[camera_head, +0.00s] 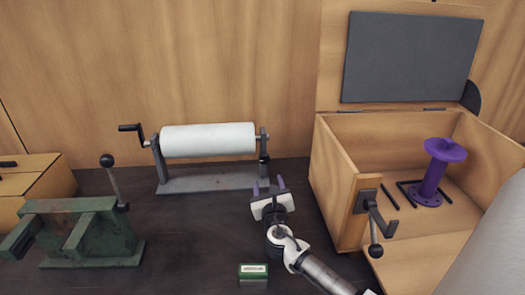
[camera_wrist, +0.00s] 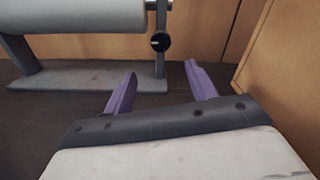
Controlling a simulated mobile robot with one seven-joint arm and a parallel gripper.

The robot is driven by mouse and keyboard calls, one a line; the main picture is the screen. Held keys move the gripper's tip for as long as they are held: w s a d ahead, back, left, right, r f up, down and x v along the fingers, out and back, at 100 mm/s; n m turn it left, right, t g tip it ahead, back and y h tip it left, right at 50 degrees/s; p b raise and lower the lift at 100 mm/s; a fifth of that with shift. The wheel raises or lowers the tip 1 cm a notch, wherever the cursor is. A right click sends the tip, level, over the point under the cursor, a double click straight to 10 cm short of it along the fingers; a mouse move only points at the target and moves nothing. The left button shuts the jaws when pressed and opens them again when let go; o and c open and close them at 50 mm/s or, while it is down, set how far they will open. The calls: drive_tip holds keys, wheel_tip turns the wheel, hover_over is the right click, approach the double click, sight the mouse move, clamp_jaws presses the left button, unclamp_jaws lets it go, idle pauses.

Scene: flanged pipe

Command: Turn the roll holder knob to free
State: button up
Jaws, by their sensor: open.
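The roll holder (camera_head: 212,181) stands against the back wall with a white roll (camera_head: 208,139) lying across its two uprights. A small round black knob (camera_head: 264,158) sits on its right upright; in the wrist view the knob (camera_wrist: 160,41) shows larger, with a light mark on its face. My gripper (camera_head: 268,186) is in front of the right end of the holder, below and short of the knob. Its two purple fingers are apart with nothing between them; they also show in the wrist view (camera_wrist: 160,88). The knob is not touched.
An open wooden box (camera_head: 336,190) with a purple flanged spool (camera_head: 430,180) stands close on the right of my gripper. A green vise-like tool (camera_head: 85,232) with a lever is at the left. A small green box (camera_head: 253,273) lies in front. The dark tabletop between is clear.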

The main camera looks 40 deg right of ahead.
sight(265, 162)
drive_tip(key=p+x, duration=0.3)
drive_tip(key=x, duration=1.1)
drive_tip(key=shift+d+r, duration=0.15)
drive_tip(key=shift+d, duration=0.05)
drive_tip(key=shift+c, duration=0.5)
drive_tip(key=c, duration=0.9)
drive_tip(key=shift+m, duration=0.8)
drive_tip(key=o, duration=1)
drive_tip(key=b+v, duration=0.3)
drive_tip(key=v, duration=1.1)
